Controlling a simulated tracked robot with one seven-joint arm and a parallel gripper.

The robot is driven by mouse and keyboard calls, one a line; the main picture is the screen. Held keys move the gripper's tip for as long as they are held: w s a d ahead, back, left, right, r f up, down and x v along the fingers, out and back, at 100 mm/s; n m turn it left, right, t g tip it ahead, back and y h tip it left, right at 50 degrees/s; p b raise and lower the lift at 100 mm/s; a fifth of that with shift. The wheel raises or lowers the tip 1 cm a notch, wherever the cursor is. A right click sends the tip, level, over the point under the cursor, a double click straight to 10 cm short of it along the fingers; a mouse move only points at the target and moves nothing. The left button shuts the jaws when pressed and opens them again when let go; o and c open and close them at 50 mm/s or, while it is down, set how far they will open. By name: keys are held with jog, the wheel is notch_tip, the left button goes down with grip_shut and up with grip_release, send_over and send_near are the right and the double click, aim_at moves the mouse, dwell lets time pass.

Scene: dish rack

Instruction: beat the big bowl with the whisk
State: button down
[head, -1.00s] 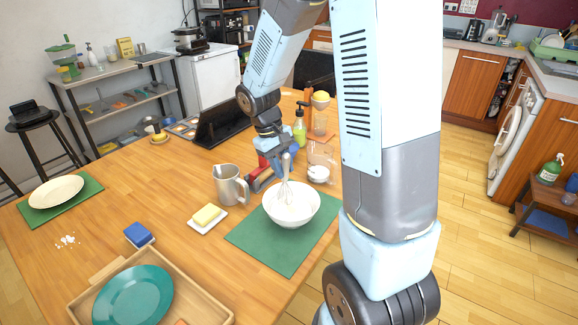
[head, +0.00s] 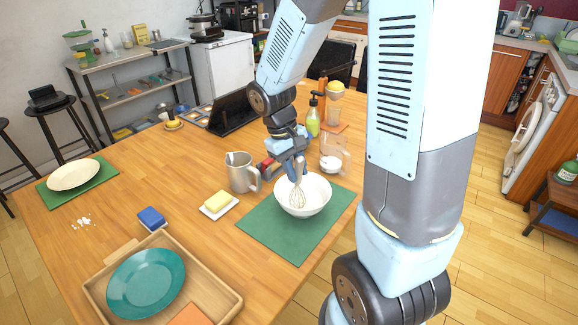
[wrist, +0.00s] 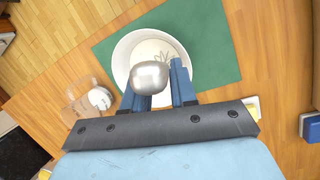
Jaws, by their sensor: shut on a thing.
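The big white bowl (head: 318,198) stands on a green mat (head: 268,240) on the wooden table. The whisk (head: 297,197) hangs roughly upright with its wire head inside the bowl. My gripper (head: 294,172) is shut on the whisk's handle, just above the bowl. In the wrist view the round metal handle end (wrist: 149,77) sits between the blue fingers of my gripper (wrist: 158,90), and the bowl (wrist: 122,62) lies beyond. The wires show faintly inside the bowl. Whether they touch its bottom I cannot tell.
A metal jug (head: 242,174) and a butter dish (head: 217,206) stand left of the bowl. A clear measuring jug (head: 335,152) stands close behind it. A wooden tray (head: 215,285) with a teal plate (head: 146,283) lies at the front left.

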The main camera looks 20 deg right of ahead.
jog(key=shift+s+d, duration=0.45)
jog(key=shift+s, duration=0.15)
jog(key=shift+d, duration=0.3)
jog(key=shift+w+d, duration=0.3)
jog(key=shift+w, duration=0.6)
jog(key=shift+w+d, duration=0.3)
jog(key=shift+w, duration=0.55)
